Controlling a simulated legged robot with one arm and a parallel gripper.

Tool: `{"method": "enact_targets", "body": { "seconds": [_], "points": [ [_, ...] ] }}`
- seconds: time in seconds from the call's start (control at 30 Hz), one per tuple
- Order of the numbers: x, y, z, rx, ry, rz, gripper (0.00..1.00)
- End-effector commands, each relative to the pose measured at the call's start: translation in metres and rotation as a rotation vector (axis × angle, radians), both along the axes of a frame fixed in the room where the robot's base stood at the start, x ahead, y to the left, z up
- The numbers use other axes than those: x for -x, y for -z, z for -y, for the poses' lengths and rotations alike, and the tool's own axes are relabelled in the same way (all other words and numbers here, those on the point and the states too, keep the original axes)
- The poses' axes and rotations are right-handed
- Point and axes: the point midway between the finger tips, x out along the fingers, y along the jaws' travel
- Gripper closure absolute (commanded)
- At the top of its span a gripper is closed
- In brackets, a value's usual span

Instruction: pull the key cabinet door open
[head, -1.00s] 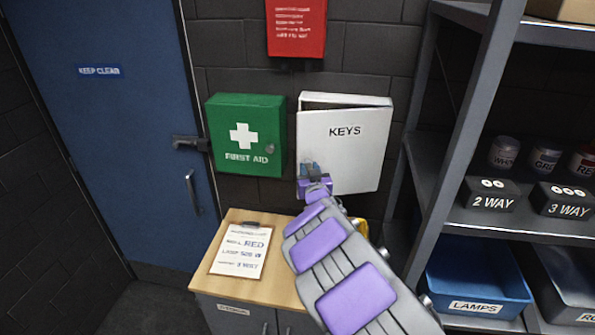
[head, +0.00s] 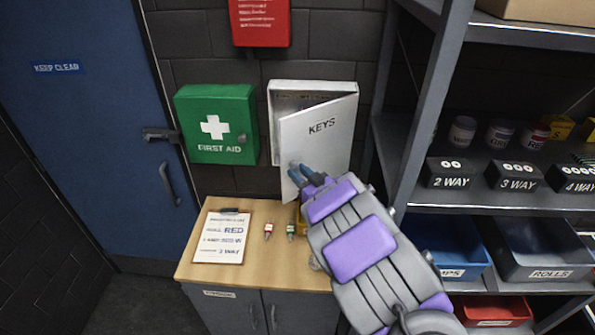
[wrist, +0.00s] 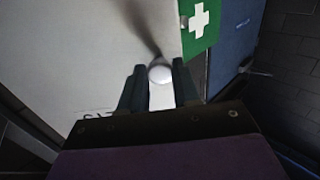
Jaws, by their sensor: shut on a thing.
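The white key cabinet (head: 300,87) hangs on the dark block wall. Its door (head: 325,135), lettered KEYS, stands partly open, hinged on the right, with its left edge swung out toward me. My gripper (head: 302,174) is at the lower left of the door in the head view. In the wrist view my gripper (wrist: 160,78) is shut on a round pale knob (wrist: 160,74) on the door face (wrist: 90,50). The inside of the cabinet is mostly hidden behind the door.
A green first aid box (head: 216,124) hangs just left of the cabinet. Below is a wooden-topped cupboard (head: 205,270) with a clipboard (head: 222,238) and small red and green items. A grey shelf unit (head: 420,120) stands close on the right.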

Motion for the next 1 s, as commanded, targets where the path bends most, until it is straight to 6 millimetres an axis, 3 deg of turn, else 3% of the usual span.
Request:
{"method": "enact_targets", "body": {
  "seconds": [0.27,0.3,0.53,0.83,1.0],
  "points": [
    [0.001,0.004,0.000,0.004,0.000,-0.007,1.00],
    [0.001,0.004,0.000,0.004,0.001,-0.007,0.66],
    [0.002,0.001,0.000,0.002,0.000,-0.001,0.44],
    [0.003,0.000,0.001,0.002,0.000,0.001,0.43],
    [0.016,0.000,0.010,0.003,0.003,-0.001,0.43]
  ]
}}
